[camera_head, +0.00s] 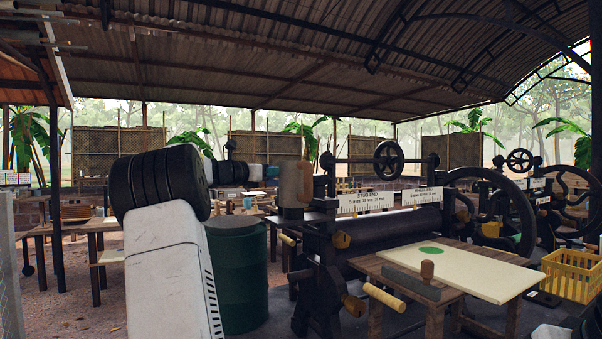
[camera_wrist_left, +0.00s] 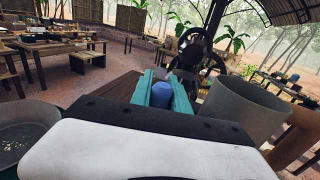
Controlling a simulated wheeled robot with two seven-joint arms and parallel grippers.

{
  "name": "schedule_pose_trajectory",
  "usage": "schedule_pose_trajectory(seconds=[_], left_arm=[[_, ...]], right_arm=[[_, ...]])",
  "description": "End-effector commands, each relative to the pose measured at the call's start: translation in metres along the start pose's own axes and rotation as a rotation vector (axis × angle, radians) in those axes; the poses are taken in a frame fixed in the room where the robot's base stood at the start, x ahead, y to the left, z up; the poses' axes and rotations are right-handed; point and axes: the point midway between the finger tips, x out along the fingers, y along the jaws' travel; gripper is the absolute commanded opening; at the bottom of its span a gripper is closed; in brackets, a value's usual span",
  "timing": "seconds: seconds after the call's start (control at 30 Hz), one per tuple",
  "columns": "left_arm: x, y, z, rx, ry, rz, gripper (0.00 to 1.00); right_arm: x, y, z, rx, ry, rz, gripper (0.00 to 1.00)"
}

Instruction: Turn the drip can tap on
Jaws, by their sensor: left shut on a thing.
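My left gripper (camera_wrist_left: 160,92) has teal fingers shut on a small blue piece (camera_wrist_left: 161,95), which looks like the tap handle. What it joins to is hidden. A grey open-topped can (camera_wrist_left: 240,106) stands just right of the fingers in the left wrist view, with a brown cylinder beside it. In the head view my left arm reaches over to the drip can (camera_head: 296,178) at the left end of the roller machine. There my left gripper (camera_head: 272,171) is small, at the can's left side. Whether the tap is turned cannot be told. My right gripper is not in view.
The roller machine (camera_head: 395,225) with its handwheels fills the middle right. A wooden table (camera_head: 455,300) with a cream sheet stands before it. A green drum (camera_head: 237,275) stands below my left arm. A yellow crate (camera_head: 570,276) is at the right.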

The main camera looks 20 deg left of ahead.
Motion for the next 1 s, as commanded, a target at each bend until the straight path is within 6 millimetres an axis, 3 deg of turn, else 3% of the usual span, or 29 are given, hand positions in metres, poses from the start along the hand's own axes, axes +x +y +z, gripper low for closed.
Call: schedule_pose_trajectory(seconds=[0.2, 0.53, 0.57, 0.67, 1.0], left_arm=[[0.0046, 0.0003, -0.0001, 0.000, 0.000, -0.102, 0.00], [0.0047, -0.0008, -0.0002, -0.001, 0.001, -0.116, 0.00], [0.0047, -0.0008, -0.0002, -0.001, 0.001, -0.116, 0.25], [0.0047, -0.0009, -0.0002, -0.001, 0.001, -0.116, 0.43], [0.0025, -0.0004, -0.0002, -0.001, 0.001, -0.115, 0.43]], right_arm=[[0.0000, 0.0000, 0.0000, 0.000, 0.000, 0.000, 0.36], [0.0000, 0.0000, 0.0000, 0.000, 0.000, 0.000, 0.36], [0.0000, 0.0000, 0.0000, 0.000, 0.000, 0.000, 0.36], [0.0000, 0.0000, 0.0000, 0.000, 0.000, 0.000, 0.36], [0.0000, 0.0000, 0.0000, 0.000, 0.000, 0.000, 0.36]])
